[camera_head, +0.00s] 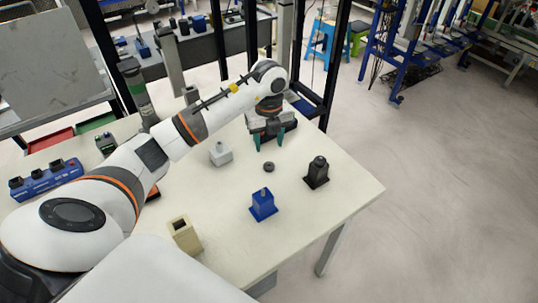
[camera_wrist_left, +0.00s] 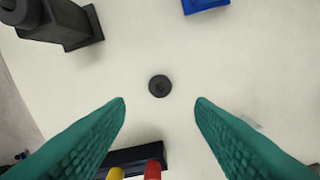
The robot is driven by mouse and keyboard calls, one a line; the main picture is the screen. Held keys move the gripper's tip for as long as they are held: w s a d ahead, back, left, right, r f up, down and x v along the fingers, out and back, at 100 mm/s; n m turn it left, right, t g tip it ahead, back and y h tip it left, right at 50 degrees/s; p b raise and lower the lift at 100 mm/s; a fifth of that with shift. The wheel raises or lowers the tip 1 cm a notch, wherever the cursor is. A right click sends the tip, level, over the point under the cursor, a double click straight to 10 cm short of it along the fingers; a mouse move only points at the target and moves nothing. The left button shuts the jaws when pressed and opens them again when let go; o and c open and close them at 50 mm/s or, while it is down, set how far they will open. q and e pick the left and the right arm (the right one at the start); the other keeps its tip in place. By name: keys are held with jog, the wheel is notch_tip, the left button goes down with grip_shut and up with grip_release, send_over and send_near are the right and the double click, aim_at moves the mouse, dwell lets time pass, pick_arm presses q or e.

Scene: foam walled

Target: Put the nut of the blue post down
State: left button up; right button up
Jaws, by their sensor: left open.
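A small dark round nut (camera_head: 269,167) lies flat on the cream table, apart from the posts. It also shows in the left wrist view (camera_wrist_left: 159,86), ahead of and between my fingertips. The blue post (camera_head: 263,205) stands nearer the front edge, with a grey stud on top and no nut on it. Part of its blue base shows at the top of the left wrist view (camera_wrist_left: 205,4). My left gripper (camera_head: 270,144) is open and empty above the table, just behind the nut, with green fingers spread. My right gripper is not in view.
A black post (camera_head: 316,174) with a nut on it stands right of the loose nut. A light grey post (camera_head: 221,153) and a beige block (camera_head: 185,236) stand to the left. A blue rack (camera_head: 46,180) sits at the far left. Black uprights rise behind the table.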

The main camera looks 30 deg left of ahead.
pick_arm(q)
jog(key=shift+r, duration=1.75)
